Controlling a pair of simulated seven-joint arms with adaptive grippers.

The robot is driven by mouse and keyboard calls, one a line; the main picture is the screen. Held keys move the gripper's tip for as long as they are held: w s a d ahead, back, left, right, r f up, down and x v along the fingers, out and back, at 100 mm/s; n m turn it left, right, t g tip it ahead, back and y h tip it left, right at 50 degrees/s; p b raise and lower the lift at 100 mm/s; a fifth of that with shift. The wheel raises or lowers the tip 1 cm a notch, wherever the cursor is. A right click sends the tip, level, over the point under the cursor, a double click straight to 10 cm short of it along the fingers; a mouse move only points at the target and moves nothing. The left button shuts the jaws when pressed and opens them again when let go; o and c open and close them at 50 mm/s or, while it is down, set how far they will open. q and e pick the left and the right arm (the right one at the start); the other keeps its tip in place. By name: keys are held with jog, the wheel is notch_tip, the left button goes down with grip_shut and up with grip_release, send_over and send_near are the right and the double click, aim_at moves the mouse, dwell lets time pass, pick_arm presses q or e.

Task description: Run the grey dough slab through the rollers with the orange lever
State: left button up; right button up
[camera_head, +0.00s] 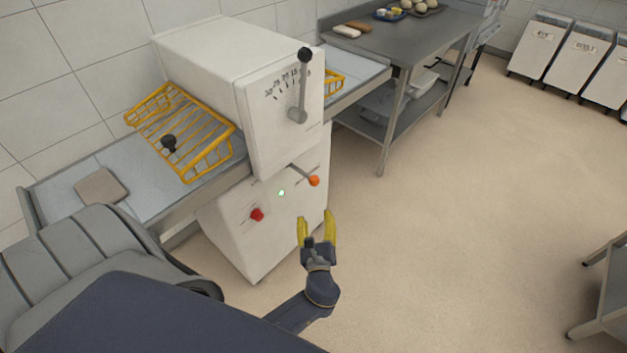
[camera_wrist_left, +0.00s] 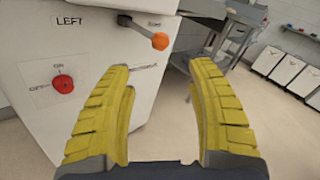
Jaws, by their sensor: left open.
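The grey dough slab (camera_head: 101,187) lies flat on the left belt of the white dough sheeter (camera_head: 285,120), apart from the yellow guard. The orange lever (camera_head: 313,181) sticks out from the machine's front, below the dial. Its orange knob also shows in the left wrist view (camera_wrist_left: 160,41), at the upper middle. My left gripper (camera_head: 317,222) is open and empty, in front of the machine, below the lever and apart from it. In the left wrist view its yellow fingers (camera_wrist_left: 164,100) are spread, with the knob beyond them. My right gripper is not in view.
A yellow wire guard (camera_head: 180,125) covers part of the left belt. The machine's front has a red knob (camera_head: 257,214), a green light (camera_head: 281,192) and a grey dial handle (camera_head: 298,114). A steel table (camera_head: 410,40) stands behind.

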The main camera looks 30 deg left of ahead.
aim_at(314, 183)
pick_arm(q)
jog(key=x, duration=1.6)
jog(key=shift+w+a+f, duration=0.1)
jog(key=shift+w+a, duration=0.15)
jog(key=shift+w, duration=0.05)
grip_shut()
